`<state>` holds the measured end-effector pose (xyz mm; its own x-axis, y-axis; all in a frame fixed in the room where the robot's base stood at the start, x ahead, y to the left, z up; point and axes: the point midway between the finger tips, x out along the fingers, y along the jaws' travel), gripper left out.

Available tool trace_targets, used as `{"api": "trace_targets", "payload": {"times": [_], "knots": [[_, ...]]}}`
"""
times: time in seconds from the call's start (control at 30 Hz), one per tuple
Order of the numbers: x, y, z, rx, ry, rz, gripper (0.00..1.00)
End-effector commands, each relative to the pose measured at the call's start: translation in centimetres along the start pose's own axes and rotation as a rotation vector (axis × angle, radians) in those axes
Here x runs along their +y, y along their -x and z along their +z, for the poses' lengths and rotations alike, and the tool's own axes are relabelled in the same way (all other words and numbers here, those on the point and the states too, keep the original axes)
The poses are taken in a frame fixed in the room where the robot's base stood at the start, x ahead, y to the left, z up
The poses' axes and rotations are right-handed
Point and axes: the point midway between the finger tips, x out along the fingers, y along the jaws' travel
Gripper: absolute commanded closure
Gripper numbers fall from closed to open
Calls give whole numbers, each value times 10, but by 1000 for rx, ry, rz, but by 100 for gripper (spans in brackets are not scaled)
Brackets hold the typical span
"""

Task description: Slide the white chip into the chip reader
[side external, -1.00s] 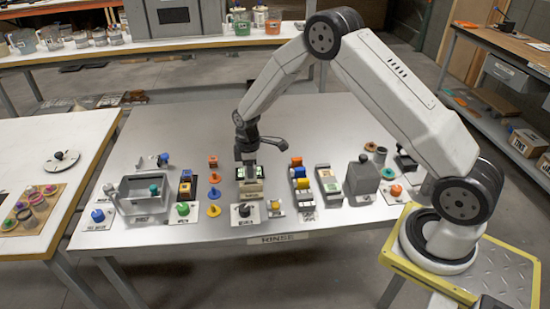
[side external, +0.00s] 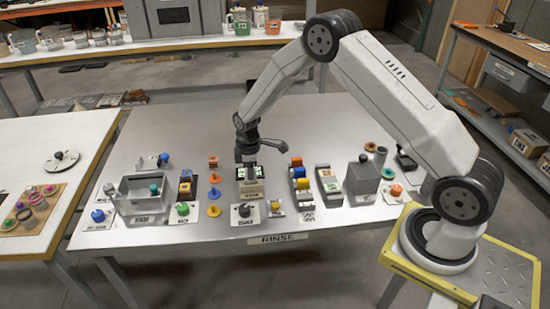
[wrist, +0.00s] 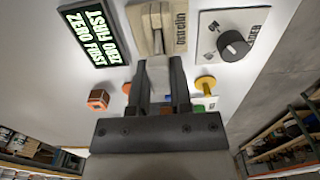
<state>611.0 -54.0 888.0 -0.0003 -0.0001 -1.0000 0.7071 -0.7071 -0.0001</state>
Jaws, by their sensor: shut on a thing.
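The white chip (wrist: 158,76) is between the two dark fingers of my gripper (wrist: 160,64) in the wrist view. My gripper is shut on it. The beige chip reader (wrist: 158,18) lies straight ahead of the fingertips, with a dark slot line along its top. The chip's far end meets the reader's near part in the picture; I cannot tell how far it is in the slot. In the side external view my gripper (side external: 248,164) is just above and behind the reader (side external: 251,190), and the chip is too small to make out.
A lit display reading "ZERO FIRST" (wrist: 93,32) stands beside the reader. A black knob on a white plate (wrist: 233,45) is on its other side. Orange and blue pegs (side external: 213,178) and a rack of coloured blocks (side external: 300,178) flank the reader. The table's back is clear.

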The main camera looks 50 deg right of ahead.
Motion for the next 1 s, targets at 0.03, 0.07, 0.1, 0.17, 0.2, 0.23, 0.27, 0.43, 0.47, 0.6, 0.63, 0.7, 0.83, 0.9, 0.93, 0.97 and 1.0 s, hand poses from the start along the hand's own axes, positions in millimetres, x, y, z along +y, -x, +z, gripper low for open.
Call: {"api": "trace_targets", "payload": {"times": [0.03,0.07,0.1,0.17,0.2,0.23,0.27,0.43,0.47,0.6,0.63,0.7,0.83,0.9,0.93,0.97,1.0], "knots": [[0,-1,0,0,0,0,100],[0,-2,0,0,0,0,100],[0,-2,0,0,0,0,100],[0,-3,0,0,0,0,100],[0,-4,0,0,0,0,100],[0,-4,0,0,0,0,100],[0,-5,0,0,0,0,100],[0,-8,0,0,0,0,100],[0,-9,0,0,0,0,100],[0,-11,0,0,0,0,100],[0,-12,0,0,0,0,100],[0,-13,0,0,0,0,100],[0,-15,0,0,0,0,100],[0,-16,0,0,0,0,100],[0,-17,0,0,0,1,100],[0,-17,0,0,0,0,100],[0,-18,0,0,0,0,100]]}}
